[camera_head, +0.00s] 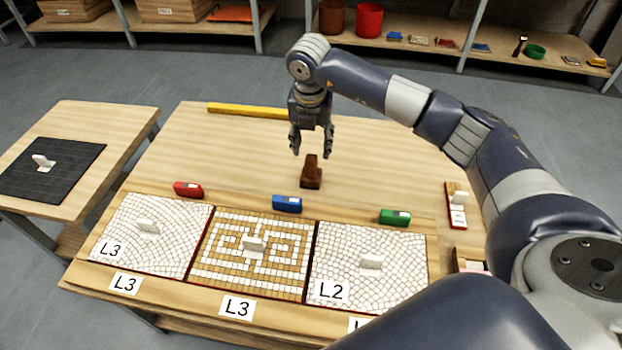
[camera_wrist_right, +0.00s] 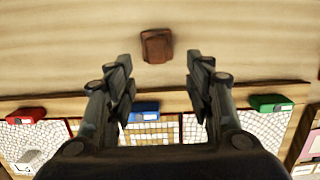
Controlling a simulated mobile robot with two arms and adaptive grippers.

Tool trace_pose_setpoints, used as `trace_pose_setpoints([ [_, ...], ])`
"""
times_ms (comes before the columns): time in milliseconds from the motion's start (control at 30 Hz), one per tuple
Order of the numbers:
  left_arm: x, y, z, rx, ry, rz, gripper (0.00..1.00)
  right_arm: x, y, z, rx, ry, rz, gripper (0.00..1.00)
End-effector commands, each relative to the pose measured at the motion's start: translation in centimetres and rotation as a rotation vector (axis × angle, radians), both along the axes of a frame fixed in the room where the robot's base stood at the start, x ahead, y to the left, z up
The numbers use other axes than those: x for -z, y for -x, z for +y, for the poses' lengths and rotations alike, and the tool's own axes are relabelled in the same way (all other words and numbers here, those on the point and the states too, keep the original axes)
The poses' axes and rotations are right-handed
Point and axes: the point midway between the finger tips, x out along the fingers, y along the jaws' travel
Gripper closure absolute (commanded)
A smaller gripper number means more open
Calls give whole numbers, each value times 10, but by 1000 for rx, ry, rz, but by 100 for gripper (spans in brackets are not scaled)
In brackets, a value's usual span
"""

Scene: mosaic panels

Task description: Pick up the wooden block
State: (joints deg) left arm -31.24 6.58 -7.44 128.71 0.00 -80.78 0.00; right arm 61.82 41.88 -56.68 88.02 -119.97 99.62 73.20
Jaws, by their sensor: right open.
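The wooden block (camera_head: 311,174) is dark reddish brown, with a wider base and a narrower raised part. It stands on the light wooden table (camera_head: 400,160), behind the row of mosaic panels. My right gripper (camera_head: 312,152) is open and empty, pointing down above and slightly behind the block. In the right wrist view the block (camera_wrist_right: 157,46) lies beyond the fingertips, roughly midway between the two open fingers (camera_wrist_right: 157,70), with a gap to each. My left gripper is not in view.
Red (camera_head: 188,189), blue (camera_head: 287,204) and green (camera_head: 394,217) blocks sit along the panels' back edge. Three mosaic panels (camera_head: 205,245) with white handles fill the table's front. A yellow bar (camera_head: 248,110) lies at the back. Bare table surrounds the wooden block.

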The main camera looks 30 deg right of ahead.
Motion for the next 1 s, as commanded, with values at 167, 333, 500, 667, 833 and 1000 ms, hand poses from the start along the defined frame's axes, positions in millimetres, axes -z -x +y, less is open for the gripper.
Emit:
trace_pose_setpoints([
  [167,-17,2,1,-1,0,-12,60,31,-3,-3,1,0,3,52],
  [333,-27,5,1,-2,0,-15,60,46,-6,-4,0,0,1,52],
  [500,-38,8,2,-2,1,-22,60,61,-10,-4,1,0,3,52],
  [667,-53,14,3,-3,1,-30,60,82,-17,-6,0,0,3,52],
  [833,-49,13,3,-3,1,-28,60,97,-19,-7,0,0,1,52],
  [1000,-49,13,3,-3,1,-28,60,97,-19,-8,0,0,0,52],
])
